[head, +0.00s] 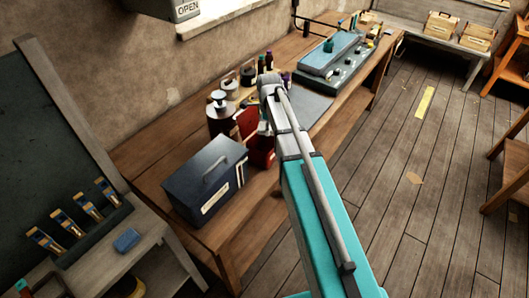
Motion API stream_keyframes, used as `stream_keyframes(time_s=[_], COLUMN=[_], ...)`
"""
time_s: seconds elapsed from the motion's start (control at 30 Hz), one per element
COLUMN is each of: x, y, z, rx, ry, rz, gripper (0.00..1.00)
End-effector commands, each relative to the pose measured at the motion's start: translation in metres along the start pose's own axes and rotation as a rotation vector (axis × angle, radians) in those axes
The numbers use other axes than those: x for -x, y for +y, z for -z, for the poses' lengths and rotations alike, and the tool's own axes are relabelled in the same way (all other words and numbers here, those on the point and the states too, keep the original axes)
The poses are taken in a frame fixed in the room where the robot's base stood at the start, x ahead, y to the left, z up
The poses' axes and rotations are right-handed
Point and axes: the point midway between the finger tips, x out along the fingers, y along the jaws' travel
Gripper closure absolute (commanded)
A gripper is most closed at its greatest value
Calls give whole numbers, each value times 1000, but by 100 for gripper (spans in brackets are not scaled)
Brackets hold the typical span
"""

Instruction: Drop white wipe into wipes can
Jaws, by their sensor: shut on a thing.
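My arm reaches up from the bottom and ends in a grey joint over the bench. My gripper cannot be made out; it is hidden behind the arm or out of sight. I cannot make out the white wipe. Red containers stand on the bench beside and partly behind the arm: a dark red can with a pale top (219,112) and a red container (262,152) mostly covered by the arm. I cannot tell which is the wipes can.
A dark blue toolbox (205,182) stands at the near end of the wooden bench (143,165). Several bottles stand by the wall. A teal-grey machine (335,62) is farther along. A low table at left holds tubes and a blue block (126,240). The floor at right is mostly clear.

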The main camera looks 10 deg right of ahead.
Motion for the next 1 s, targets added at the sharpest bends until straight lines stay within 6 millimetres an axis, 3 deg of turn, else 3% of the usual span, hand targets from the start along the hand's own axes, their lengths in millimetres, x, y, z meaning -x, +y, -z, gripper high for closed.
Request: stream_keyframes(time_s=[0.13, 0.17, 0.27, 0.73, 1.0], x=[0, 0, 0, 1, 11], y=[0, 0, 0, 0, 0], z=[0, 0, 0, 0, 0], rx=[0, 0, 0, 0, 0], ry=[0, 0, 0, 0, 0], rz=[0, 0, 0, 0, 0], gripper=[60, 16, 0, 0, 0])
